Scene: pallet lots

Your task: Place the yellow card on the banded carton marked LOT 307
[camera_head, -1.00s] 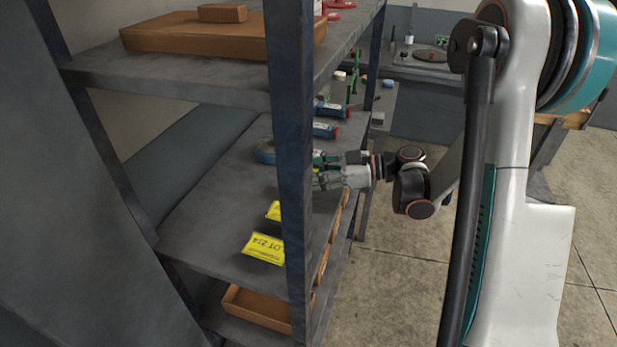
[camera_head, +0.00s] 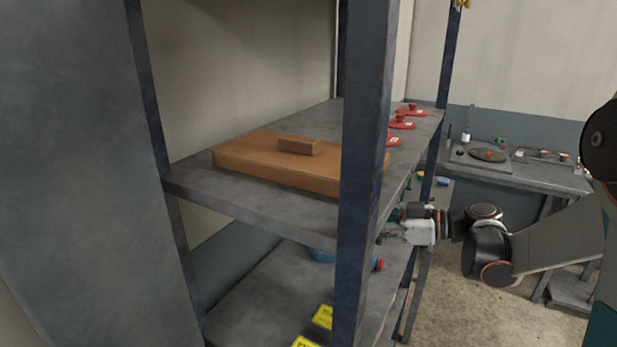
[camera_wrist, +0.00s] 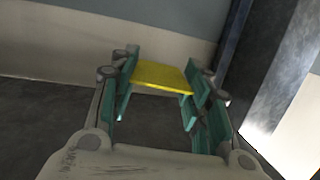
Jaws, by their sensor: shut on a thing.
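My gripper (camera_wrist: 160,92) is shut on a yellow card (camera_wrist: 160,77), which lies flat between its teal fingers in the wrist view. In the head view my gripper (camera_head: 388,237) is beside the shelf rack, near its front post, and the card in it cannot be made out there. Two other yellow cards, one farther back (camera_head: 323,316) and one at the bottom edge (camera_head: 306,342), lie on the middle shelf. No banded carton marked LOT 307 can be made out in these views.
The rack's dark post (camera_head: 362,160) stands close to my gripper. A brown box (camera_head: 270,165) with a small block on it and several red items (camera_head: 402,123) are on the upper shelf. A blue and red item (camera_head: 323,256) is on the middle shelf. A workbench (camera_head: 520,172) stands behind.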

